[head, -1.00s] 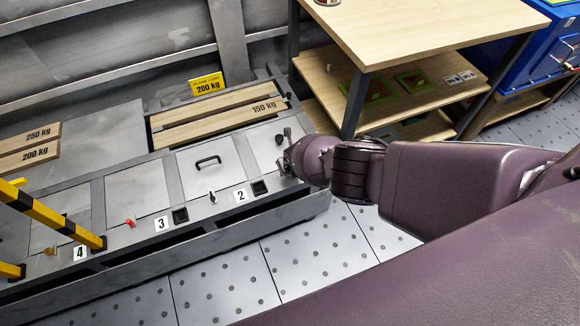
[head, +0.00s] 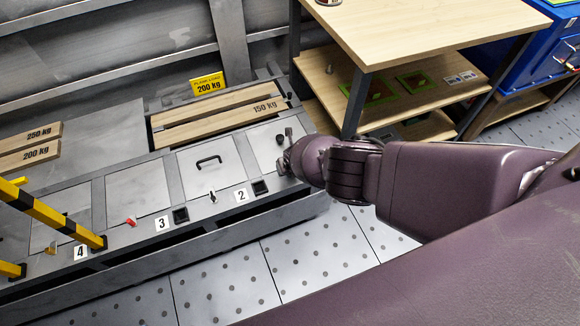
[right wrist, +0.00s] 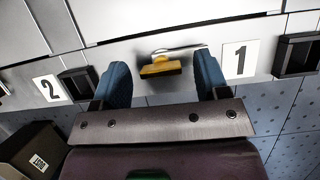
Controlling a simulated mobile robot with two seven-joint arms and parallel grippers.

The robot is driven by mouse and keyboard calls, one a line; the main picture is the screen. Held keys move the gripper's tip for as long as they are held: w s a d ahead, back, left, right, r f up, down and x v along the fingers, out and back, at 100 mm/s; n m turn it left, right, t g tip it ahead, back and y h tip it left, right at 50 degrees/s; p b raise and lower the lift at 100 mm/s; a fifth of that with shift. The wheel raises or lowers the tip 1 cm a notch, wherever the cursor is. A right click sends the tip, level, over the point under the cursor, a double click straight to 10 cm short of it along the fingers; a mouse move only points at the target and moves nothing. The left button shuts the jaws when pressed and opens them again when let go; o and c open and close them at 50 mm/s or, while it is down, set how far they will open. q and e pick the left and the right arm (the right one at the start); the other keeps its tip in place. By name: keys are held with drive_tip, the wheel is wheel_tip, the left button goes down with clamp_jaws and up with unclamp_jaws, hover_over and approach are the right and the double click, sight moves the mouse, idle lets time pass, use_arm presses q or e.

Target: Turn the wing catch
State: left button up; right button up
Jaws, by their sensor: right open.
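A yellow wing catch (right wrist: 160,67) sits on the grey panel edge beside the white label 1 (right wrist: 240,59) in the right wrist view. My right gripper (right wrist: 163,78) is open, with one blue finger on each side of the catch. A gap shows between each finger and the catch. In the head view my right gripper (head: 284,158) is at the right end of the panel row, and the catch is hidden there. A red catch (head: 131,222) near label 3, a dark catch (head: 212,197) near label 2 and an orange catch (head: 51,249) near label 4 also show. My left gripper is out of view.
Square black sockets (head: 181,215) line the panel edge, with one (right wrist: 296,55) right of label 1. A yellow-black barrier (head: 58,218) stands at the left. A wooden table (head: 420,25) with shelves stands behind my right arm. The tiled floor (head: 225,280) in front is clear.

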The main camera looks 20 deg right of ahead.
drive_tip(key=shift+r, duration=0.35)
use_arm(q)
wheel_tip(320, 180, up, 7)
drive_tip(key=p, duration=0.8)
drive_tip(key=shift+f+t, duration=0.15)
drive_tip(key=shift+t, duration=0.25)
use_arm(e)
drive_tip(key=v, duration=1)
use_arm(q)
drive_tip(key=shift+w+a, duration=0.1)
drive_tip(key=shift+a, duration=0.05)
use_arm(e)
drive_tip(key=shift+s, duration=0.15)
